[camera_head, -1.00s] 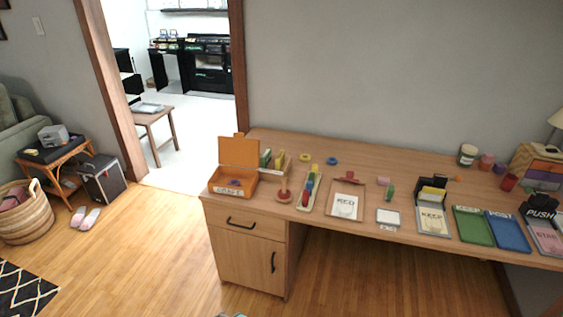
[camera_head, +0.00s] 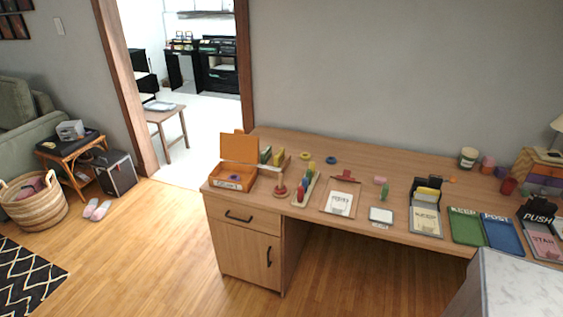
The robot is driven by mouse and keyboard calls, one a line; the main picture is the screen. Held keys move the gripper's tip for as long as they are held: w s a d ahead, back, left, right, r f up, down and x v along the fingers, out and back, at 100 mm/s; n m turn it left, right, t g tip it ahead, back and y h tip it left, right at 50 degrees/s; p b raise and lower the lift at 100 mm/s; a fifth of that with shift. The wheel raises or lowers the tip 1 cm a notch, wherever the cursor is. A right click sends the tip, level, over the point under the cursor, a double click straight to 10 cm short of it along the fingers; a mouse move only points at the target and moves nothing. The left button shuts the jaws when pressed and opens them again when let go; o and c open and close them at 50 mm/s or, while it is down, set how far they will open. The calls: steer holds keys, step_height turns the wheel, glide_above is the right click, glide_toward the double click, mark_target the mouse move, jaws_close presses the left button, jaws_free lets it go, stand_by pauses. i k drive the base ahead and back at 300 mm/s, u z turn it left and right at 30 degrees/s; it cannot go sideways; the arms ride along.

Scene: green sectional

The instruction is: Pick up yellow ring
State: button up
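A small yellow ring (camera_head: 305,156) lies flat on the wooden desk (camera_head: 375,158), towards its back left. A blue ring (camera_head: 331,160) lies just to the right of it. A peg stand with a round reddish base (camera_head: 280,190) stands nearer the front edge, left of a tray of coloured pieces (camera_head: 305,186). My gripper is not in view.
An orange open box (camera_head: 232,178) stands at the desk's left end. A clipboard (camera_head: 340,203), a green tray (camera_head: 466,228) and a blue tray (camera_head: 502,235) line the front. A grey-topped block (camera_head: 520,285) fills the lower right corner. Wooden floor lies clear before the desk.

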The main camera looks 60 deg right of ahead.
mark_target(308, 156)
steer(key=k, duration=0.2)
steer(key=u, duration=1.95)
steer(key=k, duration=1.75)
steer(key=z, duration=1.4)
